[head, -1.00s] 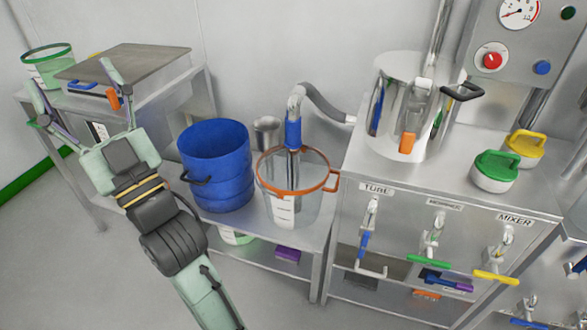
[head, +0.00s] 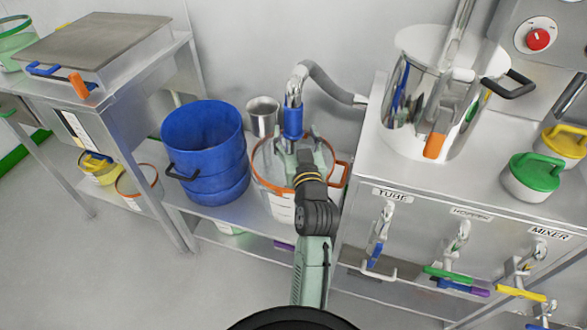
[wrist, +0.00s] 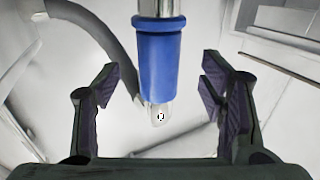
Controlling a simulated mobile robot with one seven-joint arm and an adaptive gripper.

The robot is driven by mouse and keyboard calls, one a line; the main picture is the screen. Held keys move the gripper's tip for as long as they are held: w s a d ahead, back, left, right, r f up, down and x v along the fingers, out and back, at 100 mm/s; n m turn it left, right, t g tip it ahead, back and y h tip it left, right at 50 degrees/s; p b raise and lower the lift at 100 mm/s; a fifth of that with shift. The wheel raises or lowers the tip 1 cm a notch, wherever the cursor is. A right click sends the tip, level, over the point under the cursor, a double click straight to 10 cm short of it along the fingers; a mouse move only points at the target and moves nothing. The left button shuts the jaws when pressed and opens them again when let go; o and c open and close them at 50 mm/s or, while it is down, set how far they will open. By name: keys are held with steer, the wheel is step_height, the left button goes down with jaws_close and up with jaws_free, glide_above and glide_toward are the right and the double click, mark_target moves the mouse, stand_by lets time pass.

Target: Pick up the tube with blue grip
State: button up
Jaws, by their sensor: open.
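The tube (head: 300,82) is a bent metal pipe with a blue grip (head: 293,122). A grey hose joins it to the steel cabinet on the right. The blue grip (wrist: 160,62) hangs upright in the wrist view, between and just beyond the fingertips. My gripper (head: 302,142) is at the blue grip, above the clear bucket with an orange rim. In the wrist view my gripper (wrist: 160,82) is open, with one finger on each side and clear gaps to the grip. The tube's lower end is hidden by my gripper in the head view.
The clear bucket (head: 268,178) stands under my gripper, beside a blue bucket (head: 205,150) and a steel cup (head: 262,118). The cabinet (head: 370,165) with a "TUBE" label and coloured handles stands close on the right. The floor at lower left is clear.

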mark_target(295, 126)
steer(key=w, duration=0.1)
steer(key=w+p, duration=0.1)
steer(key=w, duration=0.3)
steer(key=shift+a+r+p, duration=0.15)
steer(key=shift+a+p, duration=0.2)
steer(key=shift+p, duration=0.05)
steer(key=shift+w, duration=0.5)
steer(key=shift+c, duration=0.6)
jaws_close()
